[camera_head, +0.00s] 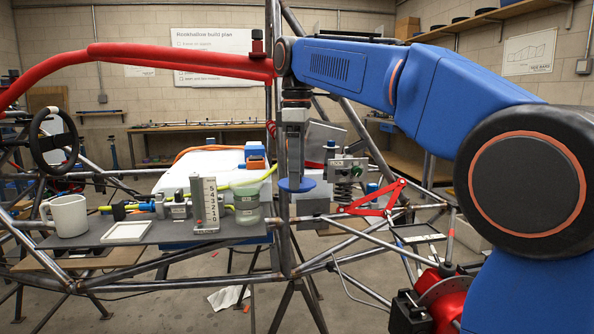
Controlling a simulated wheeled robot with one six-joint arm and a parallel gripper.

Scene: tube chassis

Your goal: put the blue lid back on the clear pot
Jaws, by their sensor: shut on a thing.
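The blue lid (297,185) is a flat round disc with a raised middle. My gripper (294,172) points straight down and is shut on the lid's top. The lid hangs level, to the right of the clear pot and a little higher than its rim. The clear pot (247,206) is a see-through tub with pale green content. It stands uncovered at the right end of the dark shelf. How far the lid is from the pot in depth, I cannot tell.
The dark shelf (165,235) also holds a white mug (67,215), a white tray (127,232) and a numbered height gauge (206,205) close beside the pot. Steel frame tubes (282,225) rise near the lid. A red suspension arm (375,203) sits at right.

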